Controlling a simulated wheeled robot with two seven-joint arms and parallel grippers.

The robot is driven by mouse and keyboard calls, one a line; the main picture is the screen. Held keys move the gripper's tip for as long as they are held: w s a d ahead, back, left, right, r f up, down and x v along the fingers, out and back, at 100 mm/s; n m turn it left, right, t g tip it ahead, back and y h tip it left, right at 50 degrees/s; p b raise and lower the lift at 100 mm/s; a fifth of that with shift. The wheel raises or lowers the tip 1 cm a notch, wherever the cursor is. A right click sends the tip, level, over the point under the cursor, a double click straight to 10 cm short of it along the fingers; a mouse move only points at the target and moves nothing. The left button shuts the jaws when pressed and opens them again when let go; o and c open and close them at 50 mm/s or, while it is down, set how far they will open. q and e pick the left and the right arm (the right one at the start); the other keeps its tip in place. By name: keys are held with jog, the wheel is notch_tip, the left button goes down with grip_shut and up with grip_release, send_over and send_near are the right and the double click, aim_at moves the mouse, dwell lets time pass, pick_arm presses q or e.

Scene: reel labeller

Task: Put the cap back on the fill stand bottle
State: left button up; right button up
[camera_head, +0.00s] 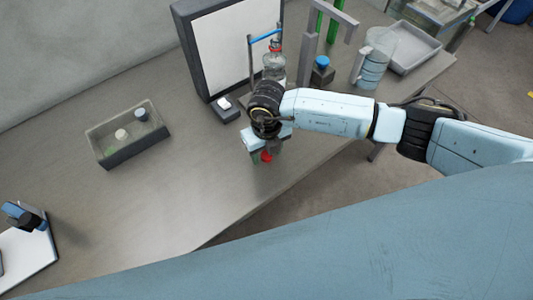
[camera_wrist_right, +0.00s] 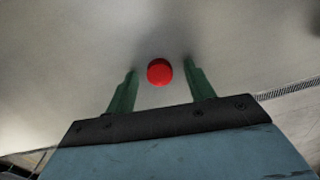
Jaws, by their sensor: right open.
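My right gripper (camera_head: 265,155) is over the front part of the table, pointing down, with its green fingers apart. A small round red cap (camera_head: 267,156) shows at its fingertips. In the right wrist view the red cap (camera_wrist_right: 160,72) lies between and just beyond the two open fingertips (camera_wrist_right: 160,82), with a gap on each side. A clear bottle (camera_head: 274,66) with a pale label stands behind my right wrist, at the fill stand (camera_head: 251,62) with its blue bar. Its lower part is hidden by my arm. My left gripper is not in view.
A white panel in a dark frame (camera_head: 237,45) stands behind. A small box with a white button (camera_head: 224,103) is beside it. A tray with two small items (camera_head: 105,160) lies left. A blue-capped dark bottle (camera_head: 322,70), a jug (camera_head: 370,70) and a grey tray (camera_head: 433,45) stand right. The table's middle is clear.

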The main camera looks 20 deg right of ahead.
aim_at(267, 155)
jog(key=c, duration=1)
notch_tip(267, 155, up, 10)
jog(key=shift+r, duration=0.1)
dwell(0.4)
